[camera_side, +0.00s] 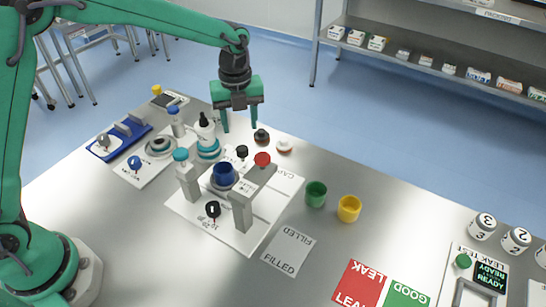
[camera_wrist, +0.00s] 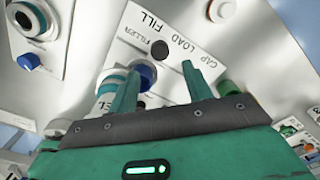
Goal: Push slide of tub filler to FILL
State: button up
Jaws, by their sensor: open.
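In the wrist view, a white panel (camera_wrist: 190,22) carries the words FILL, FILLER, LOAD and CAP. A round black knob (camera_wrist: 159,50) stands on it near FILL and LOAD. In the side view, the white station plate (camera_side: 264,228) holds a blue tub (camera_side: 223,176), grey posts and a black knob (camera_side: 242,151) at its far side. I cannot tell for sure that the two views show the same knob. My gripper (camera_side: 239,124) hangs above the far part of the bench, open and empty. In the wrist view its fingers (camera_wrist: 160,70) point towards the black knob, apart from it.
A red-topped post (camera_side: 262,159) and a teal-topped post (camera_side: 181,155) rise from the station. Green (camera_side: 316,194) and yellow (camera_side: 349,209) cups stand to the right.

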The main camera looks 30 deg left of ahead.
aim_at(242, 148)
jog(key=shift+f, duration=3.75)
grip_shut()
